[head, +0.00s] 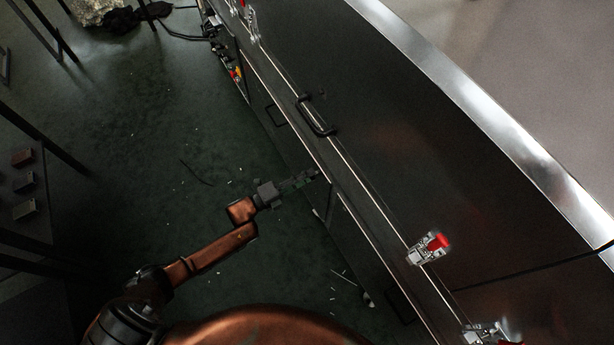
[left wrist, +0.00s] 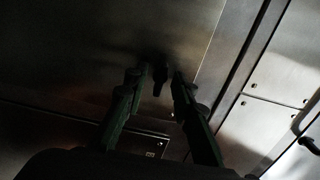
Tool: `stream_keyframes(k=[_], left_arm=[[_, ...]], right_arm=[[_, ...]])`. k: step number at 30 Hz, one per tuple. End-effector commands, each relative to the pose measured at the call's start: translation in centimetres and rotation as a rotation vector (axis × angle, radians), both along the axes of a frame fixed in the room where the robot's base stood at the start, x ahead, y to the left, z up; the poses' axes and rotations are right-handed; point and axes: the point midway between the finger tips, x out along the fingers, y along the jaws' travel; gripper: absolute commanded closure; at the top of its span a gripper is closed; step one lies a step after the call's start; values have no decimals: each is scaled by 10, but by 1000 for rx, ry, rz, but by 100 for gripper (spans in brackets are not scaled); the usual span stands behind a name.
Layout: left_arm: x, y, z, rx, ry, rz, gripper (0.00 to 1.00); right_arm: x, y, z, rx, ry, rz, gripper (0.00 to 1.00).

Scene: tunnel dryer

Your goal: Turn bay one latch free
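A toggle latch with a red grip (head: 430,247) sits on the edge of the dark dryer panel. A second latch (head: 486,333) is partly cut off at the bottom, and a third (head: 246,14) is at the top. I cannot tell which belongs to bay one. My left gripper (head: 316,174) is beside the dryer's front side, up and left of the nearest latch and apart from it. In the left wrist view its two fingers (left wrist: 162,72) are apart. A small dark piece (left wrist: 160,82) shows between them, too dim to identify. My right gripper is not in view.
The dryer's dark panel (head: 400,150) carries a black handle (head: 316,117) near my left gripper and a bright metal rim (head: 490,110). Open dark green floor (head: 130,150) lies left of the dryer. Dark stands (head: 25,190) are at the far left.

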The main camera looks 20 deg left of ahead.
Motion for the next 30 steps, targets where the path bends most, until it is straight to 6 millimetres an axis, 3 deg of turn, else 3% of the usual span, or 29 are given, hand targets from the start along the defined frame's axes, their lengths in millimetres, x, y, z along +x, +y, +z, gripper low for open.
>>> stream_keyframes(k=[5, 15, 30], left_arm=[[0, 0, 0, 0, 0, 0, 77], [0, 0, 0, 0, 0, 0, 100], [0, 1, 0, -16, 14, 1, 100]], right_arm=[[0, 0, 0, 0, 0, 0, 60], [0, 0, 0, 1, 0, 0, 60], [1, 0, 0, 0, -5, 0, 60]])
